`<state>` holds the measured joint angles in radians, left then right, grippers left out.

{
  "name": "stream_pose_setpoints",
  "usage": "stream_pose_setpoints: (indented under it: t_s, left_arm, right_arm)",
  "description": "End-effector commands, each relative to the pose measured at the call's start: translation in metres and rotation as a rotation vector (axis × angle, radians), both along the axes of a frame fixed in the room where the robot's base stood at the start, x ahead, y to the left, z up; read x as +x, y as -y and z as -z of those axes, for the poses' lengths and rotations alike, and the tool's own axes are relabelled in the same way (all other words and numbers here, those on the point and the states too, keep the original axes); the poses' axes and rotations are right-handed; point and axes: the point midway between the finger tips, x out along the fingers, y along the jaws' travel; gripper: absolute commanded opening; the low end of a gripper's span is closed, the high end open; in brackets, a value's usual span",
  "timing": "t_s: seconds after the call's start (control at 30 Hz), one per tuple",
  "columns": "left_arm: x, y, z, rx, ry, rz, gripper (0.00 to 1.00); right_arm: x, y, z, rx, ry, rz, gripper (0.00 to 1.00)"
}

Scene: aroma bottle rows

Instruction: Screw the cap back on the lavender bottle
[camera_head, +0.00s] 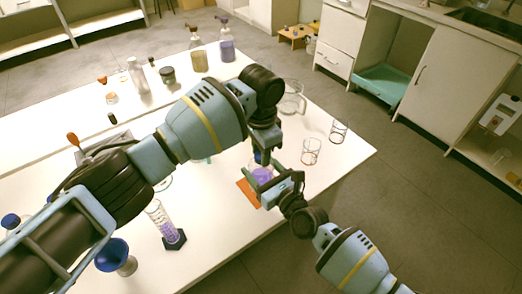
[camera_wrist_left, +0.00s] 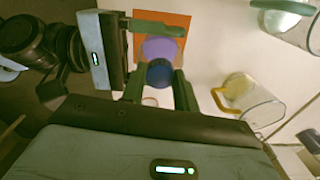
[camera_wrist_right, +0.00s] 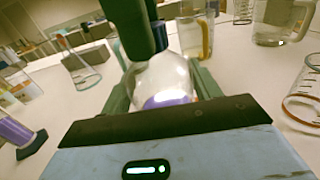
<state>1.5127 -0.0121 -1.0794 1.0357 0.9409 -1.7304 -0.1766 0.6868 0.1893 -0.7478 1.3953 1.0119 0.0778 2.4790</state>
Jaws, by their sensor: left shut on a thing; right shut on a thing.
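The lavender bottle (camera_head: 262,175), a round clear flask with purple liquid, stands upright at the orange mat (camera_head: 246,190). My right gripper (camera_wrist_right: 163,88) is shut around the bottle's body from the side. The bottle (camera_wrist_right: 172,80) fills the space between its fingers in the right wrist view. My left gripper (camera_wrist_left: 160,82) points down from above and is shut on the blue cap (camera_wrist_left: 159,72). The cap is directly over the bottle's neck. Whether the cap touches or sits on the neck is hidden by the fingers.
A glass beaker (camera_head: 291,98) and two small glass vessels (camera_head: 311,150) (camera_head: 338,131) stand to the right. A graduated cylinder (camera_head: 159,219) with purple liquid stands front left. Several bottles, including a purple one (camera_head: 227,50), stand at the back. The table's right edge is near.

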Motion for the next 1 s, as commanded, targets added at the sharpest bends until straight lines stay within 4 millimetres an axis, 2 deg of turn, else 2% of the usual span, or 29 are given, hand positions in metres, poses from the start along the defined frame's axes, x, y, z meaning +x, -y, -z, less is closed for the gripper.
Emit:
stream_pose_setpoints:
  t_s: [0.1, 0.2, 0.33, 0.37, 0.53, 0.83, 1.0]
  left_arm:
    - [0.000, 0.000, 0.000, 0.000, 0.000, 0.173, 0.03]
    - [0.000, 0.000, 0.000, 0.000, 0.000, 0.274, 0.03]
    - [0.000, 0.000, 0.000, 0.000, 0.000, 0.266, 0.03]
    - [0.000, 0.000, 0.000, 0.000, 0.000, 0.266, 0.33]
    - [0.000, 0.000, 0.000, 0.000, 0.000, 0.264, 0.55]
    - [0.000, 0.000, -0.001, -0.001, 0.000, 0.263, 0.55]
    - [0.001, 0.000, -0.016, -0.001, 0.002, 0.263, 0.55]
  right_arm:
    - [0.000, 0.000, 0.000, 0.000, 0.000, 0.000, 0.00]
    - [0.000, 0.000, 0.000, -0.001, -0.001, 0.000, 0.00]
    - [0.000, 0.000, 0.000, 0.000, 0.000, 0.000, 0.00]
    - [0.000, 0.000, 0.000, 0.000, 0.000, 0.000, 0.00]
    - [0.000, 0.000, 0.000, 0.000, 0.000, 0.000, 0.00]
    - [0.000, 0.000, 0.000, 0.000, 0.000, 0.000, 0.00]
    - [0.000, 0.000, 0.000, -0.001, -0.001, 0.000, 0.00]
